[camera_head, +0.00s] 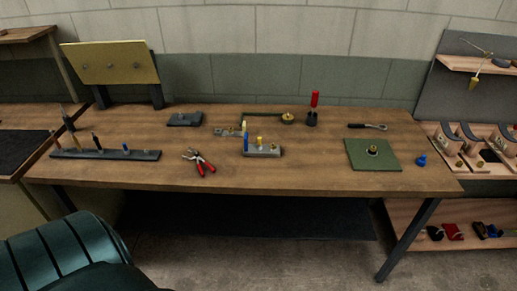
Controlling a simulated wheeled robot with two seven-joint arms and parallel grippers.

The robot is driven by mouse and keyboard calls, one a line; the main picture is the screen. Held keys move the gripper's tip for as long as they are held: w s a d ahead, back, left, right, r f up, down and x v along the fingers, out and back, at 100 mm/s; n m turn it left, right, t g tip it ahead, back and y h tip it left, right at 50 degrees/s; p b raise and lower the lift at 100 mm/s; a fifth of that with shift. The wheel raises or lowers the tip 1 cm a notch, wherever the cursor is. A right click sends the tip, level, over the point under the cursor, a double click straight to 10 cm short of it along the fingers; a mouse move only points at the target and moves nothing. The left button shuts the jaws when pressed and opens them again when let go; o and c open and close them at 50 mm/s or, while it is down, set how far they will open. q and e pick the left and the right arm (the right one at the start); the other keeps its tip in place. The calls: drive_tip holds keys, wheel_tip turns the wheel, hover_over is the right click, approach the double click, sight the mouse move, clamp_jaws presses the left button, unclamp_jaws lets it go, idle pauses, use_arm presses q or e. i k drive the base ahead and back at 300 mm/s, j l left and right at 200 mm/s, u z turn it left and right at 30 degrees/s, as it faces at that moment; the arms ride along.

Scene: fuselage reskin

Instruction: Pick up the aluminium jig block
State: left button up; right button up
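A light grey metal block (263,151), which looks like the aluminium jig block, lies near the middle of the wooden workbench (320,178). A blue pin (245,142) and a yellow pin (259,141) stand upright at its left and middle. A small brass-coloured piece is at its right end. A flat grey bracket (226,132) lies just behind it to the left. Neither of my grippers shows in the head view, and nothing holds the block.
Red-handled pliers (203,162) lie left of the block. A dark pin rack (105,154) is farther left. A green mat (372,154) and a blue piece (421,160) are at right. A red-handled tool (314,104) stands behind. The bench front is clear.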

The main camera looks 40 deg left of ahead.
sight(250, 150)
drive_tip(key=i+u, duration=0.1)
drive_tip(key=u, duration=0.6)
drive_tip(key=i+u, duration=0.85)
drive_tip(key=i+l+u, duration=0.1)
drive_tip(key=i+l, duration=0.2)
drive_tip(key=i, duration=0.15)
drive_tip(key=i+l+u, duration=0.1)
drive_tip(key=i+l, duration=0.25)
drive_tip(key=i, duration=0.15)
